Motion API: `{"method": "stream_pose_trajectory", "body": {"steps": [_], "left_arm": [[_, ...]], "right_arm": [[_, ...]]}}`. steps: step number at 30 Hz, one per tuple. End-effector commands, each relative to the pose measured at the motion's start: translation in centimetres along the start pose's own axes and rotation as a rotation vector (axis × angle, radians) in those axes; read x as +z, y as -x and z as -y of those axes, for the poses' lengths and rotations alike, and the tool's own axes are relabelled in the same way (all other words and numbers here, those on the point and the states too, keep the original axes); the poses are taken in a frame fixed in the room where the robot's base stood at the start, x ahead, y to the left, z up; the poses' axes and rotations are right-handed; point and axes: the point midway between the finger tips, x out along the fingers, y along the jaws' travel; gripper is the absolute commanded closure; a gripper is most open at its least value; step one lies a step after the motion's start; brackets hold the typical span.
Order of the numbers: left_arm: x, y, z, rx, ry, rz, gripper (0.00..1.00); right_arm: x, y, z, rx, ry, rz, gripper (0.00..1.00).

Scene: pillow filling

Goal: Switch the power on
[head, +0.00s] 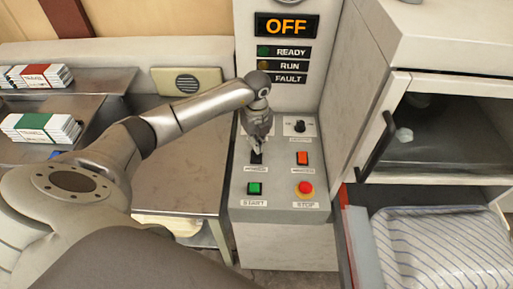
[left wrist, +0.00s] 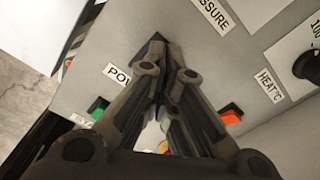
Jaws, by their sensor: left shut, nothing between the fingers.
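The control panel (head: 280,212) has a black switch (head: 257,158) on its left side, above a small label. In the left wrist view a label beginning "PO" (left wrist: 117,73) is partly covered by my fingers. My left gripper (head: 255,147) is shut and empty, pointing down at the black switch. In the left wrist view its fingertips (left wrist: 168,50) are beside a dark shape that looks like the switch; I cannot tell whether they touch. The display (head: 287,26) reads OFF. My right gripper is not in view.
An orange switch (head: 302,158), green START button (head: 255,188), red STOP button (head: 305,188) and black knob (head: 299,128) crowd the panel. An open cabinet (head: 440,125) and striped pillow (head: 440,245) are at right. Packs (head: 40,128) lie on shelves at left.

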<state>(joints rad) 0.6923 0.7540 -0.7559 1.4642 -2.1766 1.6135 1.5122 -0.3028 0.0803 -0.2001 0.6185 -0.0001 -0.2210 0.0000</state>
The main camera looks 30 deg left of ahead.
Motion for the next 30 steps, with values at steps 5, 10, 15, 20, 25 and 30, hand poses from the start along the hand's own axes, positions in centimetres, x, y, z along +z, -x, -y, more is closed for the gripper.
{"method": "stream_pose_trajectory", "body": {"steps": [5, 10, 15, 20, 25, 30], "left_arm": [[0.00, 0.00, 0.00, 0.000, 0.000, 0.000, 1.00], [0.00, 0.00, 0.00, 0.000, 0.000, 0.000, 1.00], [0.00, -0.09, 0.00, 0.000, 0.000, 0.000, 1.00], [0.01, -0.33, 0.00, 0.000, 0.000, 0.000, 1.00], [0.00, -0.60, 0.00, 0.000, 0.000, 0.000, 1.00], [0.00, -0.86, 0.00, 0.000, 0.000, 0.000, 1.00]], "right_arm": [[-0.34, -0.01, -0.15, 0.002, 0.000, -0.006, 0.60], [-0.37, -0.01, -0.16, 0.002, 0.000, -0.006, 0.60], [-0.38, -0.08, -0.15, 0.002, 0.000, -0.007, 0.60], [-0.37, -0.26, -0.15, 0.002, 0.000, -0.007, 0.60], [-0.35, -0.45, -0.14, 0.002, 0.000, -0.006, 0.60], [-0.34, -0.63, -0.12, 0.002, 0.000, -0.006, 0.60]]}}
